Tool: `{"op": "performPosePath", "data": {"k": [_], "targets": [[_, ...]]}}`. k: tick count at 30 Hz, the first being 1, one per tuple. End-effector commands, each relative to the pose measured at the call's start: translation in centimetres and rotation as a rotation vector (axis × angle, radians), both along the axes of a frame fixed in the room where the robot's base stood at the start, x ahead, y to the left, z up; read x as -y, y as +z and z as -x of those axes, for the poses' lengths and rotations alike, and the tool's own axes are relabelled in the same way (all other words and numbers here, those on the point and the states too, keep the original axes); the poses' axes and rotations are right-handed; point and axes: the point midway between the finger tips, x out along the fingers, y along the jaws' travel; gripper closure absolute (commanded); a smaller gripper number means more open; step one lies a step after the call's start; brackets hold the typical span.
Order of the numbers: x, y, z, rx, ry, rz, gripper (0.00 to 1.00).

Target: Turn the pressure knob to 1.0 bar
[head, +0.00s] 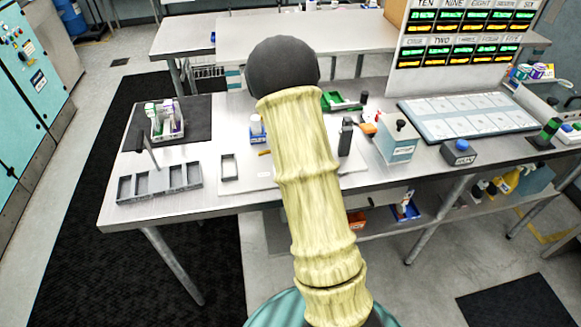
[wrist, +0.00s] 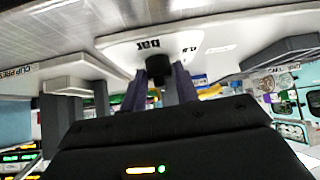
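In the wrist view, which is upside down, a small black knob (wrist: 158,68) stands beside a white panel (wrist: 115,48) that carries the word "bar". The two dark purple-grey fingers of my gripper (wrist: 158,88) stand close on either side of the knob. I cannot tell whether they touch it or leave a small gap. No pointer mark or scale reading on the knob can be made out. In the head view my pale ribbed arm hides the gripper and the knob.
The metal bench (head: 225,197) holds a grey compartment tray (head: 160,183) at left, a rack of vials (head: 165,122), a box with a black knob (head: 398,140) and a blue-button box (head: 460,151). A large card board (head: 468,115) lies at right. Floor in front is open.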

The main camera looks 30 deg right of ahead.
Motion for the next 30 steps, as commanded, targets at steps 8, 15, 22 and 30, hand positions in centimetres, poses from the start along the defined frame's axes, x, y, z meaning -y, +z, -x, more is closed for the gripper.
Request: {"op": "performPosePath", "data": {"k": [8,15,22,30], "targets": [[0.01,0.01,0.02,0.000,0.001,0.000,0.97],[0.09,0.01,0.02,-0.001,0.036,-0.001,0.97],[0.35,0.13,0.03,-0.001,0.136,-0.001,0.97],[0.64,0.51,0.04,-0.002,0.346,-0.002,0.97]]}}
